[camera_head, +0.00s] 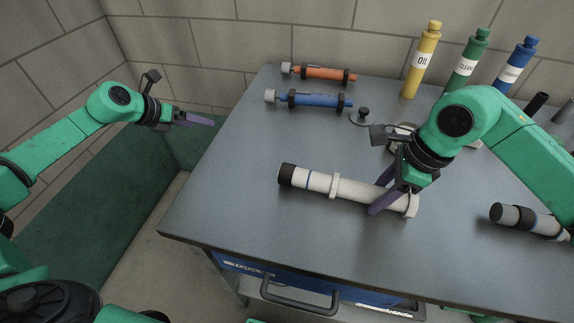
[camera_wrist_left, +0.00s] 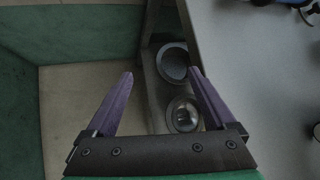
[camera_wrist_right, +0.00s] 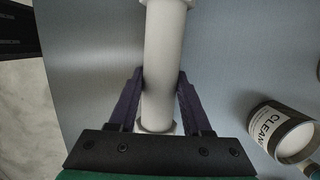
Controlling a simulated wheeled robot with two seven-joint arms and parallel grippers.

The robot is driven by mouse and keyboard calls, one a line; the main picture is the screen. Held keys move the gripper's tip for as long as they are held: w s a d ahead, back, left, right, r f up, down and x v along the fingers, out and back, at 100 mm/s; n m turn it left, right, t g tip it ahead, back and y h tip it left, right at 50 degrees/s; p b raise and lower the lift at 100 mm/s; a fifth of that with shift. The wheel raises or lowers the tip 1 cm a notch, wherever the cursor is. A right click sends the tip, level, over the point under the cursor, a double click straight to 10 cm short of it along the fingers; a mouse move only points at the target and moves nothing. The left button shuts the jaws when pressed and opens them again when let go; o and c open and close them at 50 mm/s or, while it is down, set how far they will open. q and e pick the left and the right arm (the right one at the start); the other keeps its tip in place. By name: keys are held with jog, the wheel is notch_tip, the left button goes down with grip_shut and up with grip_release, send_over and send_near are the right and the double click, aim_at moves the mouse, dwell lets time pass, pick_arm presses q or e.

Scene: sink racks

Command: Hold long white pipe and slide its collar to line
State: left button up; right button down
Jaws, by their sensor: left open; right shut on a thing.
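The long white pipe (camera_head: 356,189) lies on the table with its black end to the left and a white flange at its right end. A white collar (camera_head: 334,186) sits around it near the middle. A thin blue line (camera_head: 308,179) rings the pipe left of the collar, apart from it. My right gripper (camera_head: 378,205) is shut on the pipe's right part; in the right wrist view its fingers (camera_wrist_right: 162,85) press both sides of the white pipe (camera_wrist_right: 166,50). My left gripper (camera_head: 208,118) is open and empty, left of the table; its spread fingers (camera_wrist_left: 163,72) show in the left wrist view.
An orange cylinder (camera_head: 320,73) and a blue cylinder (camera_head: 315,100) lie at the back left. Yellow (camera_head: 421,65), green (camera_head: 466,63) and blue (camera_head: 515,66) bottles stand at the back. A grey-black cylinder (camera_head: 528,220) lies at right. The table's front left is clear.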

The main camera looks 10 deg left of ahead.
aim_at(285, 166)
pick_arm(q)
jog(key=s+d+r+m+g+h, duration=0.1)
jog(key=d+r+m, duration=0.1)
jog(key=d, duration=0.4)
jog(key=s+d+r+m+g+h, duration=0.1)
jog(key=d+r+m+g, duration=0.1)
jog(key=d+m, duration=0.2)
jog(key=s+d+r+m+g, duration=0.1)
jog(key=d+r+m+g, duration=0.1)
jog(key=d, duration=0.6)
jog(key=shift+s+m+h, duration=0.3)
jog(key=shift+m+h, duration=0.1)
jog(key=shift+m, duration=0.3)
jog(key=s+d+r+m+g+y, duration=0.4)
jog(key=s+d+r+m, duration=0.2)
jog(key=s+d+m, duration=0.35)
jog(key=x, duration=0.6)
jog(key=w+a+x, duration=0.1)
jog(key=x, duration=0.3)
jog(key=shift+w+d+f, duration=0.1)
jog(key=shift+f, duration=0.05)
